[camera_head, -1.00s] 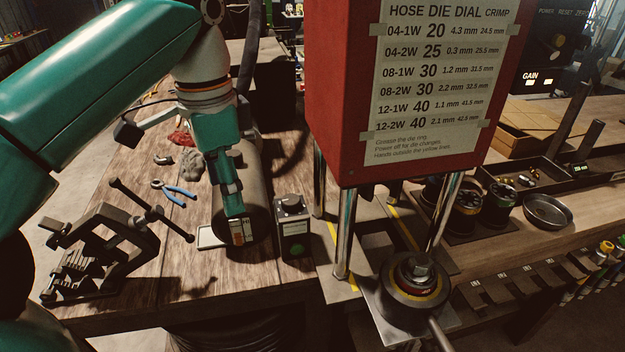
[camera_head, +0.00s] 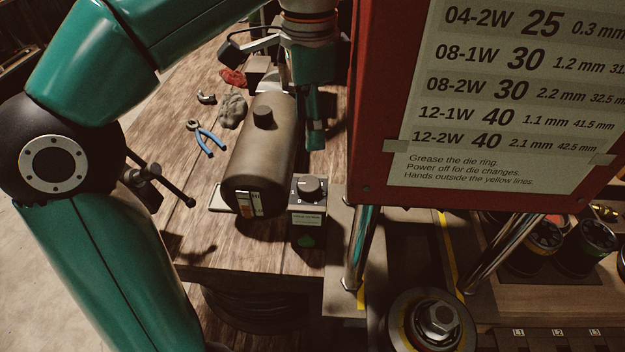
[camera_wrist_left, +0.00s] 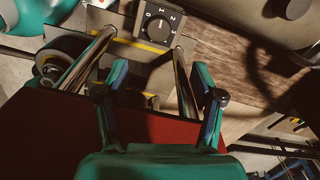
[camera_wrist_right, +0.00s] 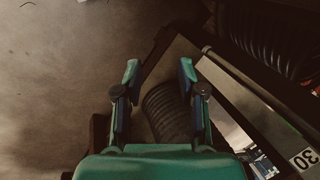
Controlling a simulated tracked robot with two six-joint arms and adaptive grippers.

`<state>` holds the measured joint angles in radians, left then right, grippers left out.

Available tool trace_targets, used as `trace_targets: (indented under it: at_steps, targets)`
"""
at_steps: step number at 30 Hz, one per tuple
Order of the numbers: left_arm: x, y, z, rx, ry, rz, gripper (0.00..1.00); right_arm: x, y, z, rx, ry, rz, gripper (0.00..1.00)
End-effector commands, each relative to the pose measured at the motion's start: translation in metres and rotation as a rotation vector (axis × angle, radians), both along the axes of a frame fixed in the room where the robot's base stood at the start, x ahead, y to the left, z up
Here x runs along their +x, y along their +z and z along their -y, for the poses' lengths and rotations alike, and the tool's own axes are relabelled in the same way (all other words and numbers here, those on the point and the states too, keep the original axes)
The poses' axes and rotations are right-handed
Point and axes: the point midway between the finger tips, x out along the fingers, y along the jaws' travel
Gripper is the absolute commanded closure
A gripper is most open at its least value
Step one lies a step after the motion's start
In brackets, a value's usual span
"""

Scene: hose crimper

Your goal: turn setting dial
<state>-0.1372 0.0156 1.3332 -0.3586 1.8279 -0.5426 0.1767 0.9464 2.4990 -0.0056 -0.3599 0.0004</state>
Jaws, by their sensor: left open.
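The setting dial is a black knob (camera_head: 310,187) on top of a small dark box (camera_head: 307,222) with a green button on its front, at the bench's front edge. In the left wrist view the knob (camera_wrist_left: 157,28) sits amid a printed number scale, beyond the fingertips. My left gripper (camera_head: 315,130) is behind the dial box, between the brown tank and the red press, not touching the knob. Its fingers (camera_wrist_left: 165,85) are spread and empty. My right gripper (camera_wrist_right: 160,73) has its fingers apart and empty, away from the dial; it is not visible in the head view.
The brown tank (camera_head: 262,155) lies just left of the dial box. The red press housing (camera_head: 375,100) and its steel post (camera_head: 362,245) stand close on the right. Blue-handled pliers (camera_head: 207,138) and a grey rag (camera_head: 232,110) lie left on the bench.

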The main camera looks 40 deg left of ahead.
Motion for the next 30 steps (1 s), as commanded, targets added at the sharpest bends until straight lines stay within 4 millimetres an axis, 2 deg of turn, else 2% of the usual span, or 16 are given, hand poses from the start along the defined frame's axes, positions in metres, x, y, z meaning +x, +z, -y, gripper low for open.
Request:
trace_targets:
  at_steps: [1,9,15,21,30]
  targets:
    - [-0.001,-0.015,0.0,0.0,0.001,-0.004,0.32,0.0,-0.006,0.0,0.0,0.0,0.0,0.6]
    - [-0.002,-0.073,-0.001,-0.001,0.004,-0.003,0.32,0.0,-0.017,0.0,0.0,0.0,0.0,0.6]
    - [-0.002,-0.105,-0.001,0.0,0.006,0.0,0.32,0.0,-0.02,0.0,0.0,0.0,0.0,0.6]
    - [-0.002,-0.121,-0.002,0.0,0.007,0.001,0.32,0.0,-0.022,0.0,0.0,0.0,0.0,0.6]
    - [-0.003,-0.123,-0.002,0.0,0.007,0.002,0.32,0.0,-0.022,0.0,0.0,0.0,0.0,0.6]
